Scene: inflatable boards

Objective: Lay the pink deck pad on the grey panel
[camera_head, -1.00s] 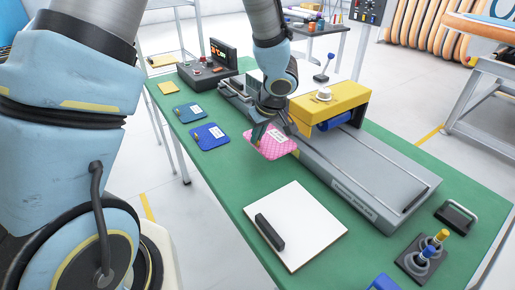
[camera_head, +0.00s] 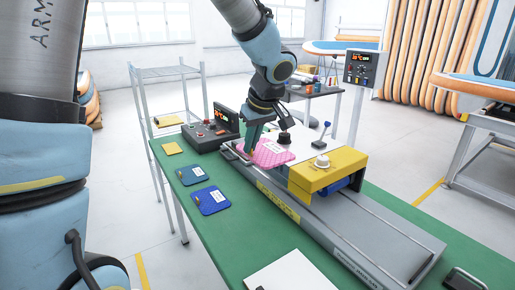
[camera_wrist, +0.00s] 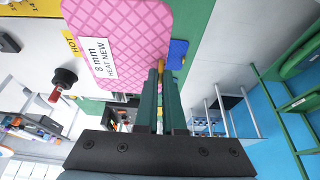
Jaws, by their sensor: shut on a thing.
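The pink deck pad (camera_head: 268,152), quilted and with a white label, is held by one edge in my gripper (camera_head: 251,152). It lies roughly flat over the left end of the long machine; whether it touches anything below is unclear. In the wrist view the pad (camera_wrist: 120,30) reads "8 mm HEAT NEW", and my closed green fingers (camera_wrist: 161,75) meet its edge. A pale grey-white panel (camera_head: 312,143) with a black knob (camera_head: 284,138) shows just behind the pad. The machine's flat grey bed (camera_head: 375,235) runs to the lower right. I cannot tell which is the named grey panel.
A yellow bridge (camera_head: 325,175) with a white knob spans the machine. Two blue pads (camera_head: 210,200) and a yellow one lie on the green table (camera_head: 235,245) at left. A control box (camera_head: 210,132) stands behind them. A white board (camera_head: 292,272) is at the front.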

